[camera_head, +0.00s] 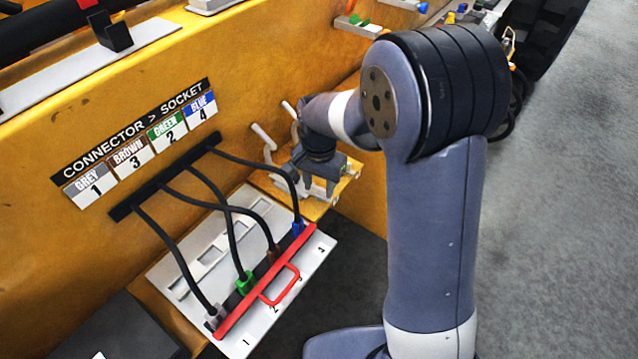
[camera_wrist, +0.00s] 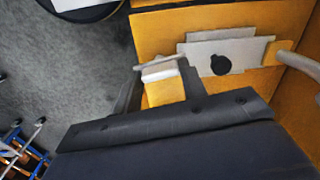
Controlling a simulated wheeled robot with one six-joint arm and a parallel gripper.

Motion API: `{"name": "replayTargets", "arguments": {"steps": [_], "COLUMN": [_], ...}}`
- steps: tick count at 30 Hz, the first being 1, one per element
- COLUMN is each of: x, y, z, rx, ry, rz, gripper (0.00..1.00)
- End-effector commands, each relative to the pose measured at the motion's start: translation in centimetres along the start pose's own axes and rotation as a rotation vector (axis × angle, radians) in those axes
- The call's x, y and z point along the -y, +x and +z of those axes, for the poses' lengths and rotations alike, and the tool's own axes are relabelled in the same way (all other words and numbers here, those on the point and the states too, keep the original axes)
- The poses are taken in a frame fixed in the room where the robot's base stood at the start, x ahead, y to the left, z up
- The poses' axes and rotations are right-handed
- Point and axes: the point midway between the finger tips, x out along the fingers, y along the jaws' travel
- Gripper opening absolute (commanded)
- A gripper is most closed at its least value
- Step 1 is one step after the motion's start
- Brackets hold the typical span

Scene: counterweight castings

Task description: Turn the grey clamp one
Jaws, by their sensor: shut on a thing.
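My gripper (camera_head: 318,185) is low over a small yellow stand against the yellow wall, at the far end of the socket panel. In the wrist view, my gripper (camera_wrist: 160,82) is shut on a pale grey block-like part of the grey clamp (camera_wrist: 160,71), with yellow surface showing between the fingers. A light grey plate with a round black knob (camera_wrist: 220,64) lies just right of it. In the head view, pale rod handles (camera_head: 263,137) rise beside the gripper. My wrist hides much of the clamp there.
A white socket panel (camera_head: 236,343) carries several plugged cables and a red bar with a handle (camera_head: 281,286). A connector label board (camera_head: 135,145) is on the yellow wall. A pale rod (camera_wrist: 298,64) stands at right in the wrist view. Grey floor (camera_head: 570,200) is open to the right.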

Motion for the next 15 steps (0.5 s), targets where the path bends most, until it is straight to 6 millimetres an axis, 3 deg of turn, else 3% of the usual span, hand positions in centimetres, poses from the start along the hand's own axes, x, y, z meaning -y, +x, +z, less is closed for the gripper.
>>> {"name": "replayTargets", "arguments": {"steps": [15], "x": [0.03], "y": [-0.05], "z": [-0.01], "rx": [-0.001], "ry": [0.105], "rz": [-0.001], "gripper": [0.17]}}
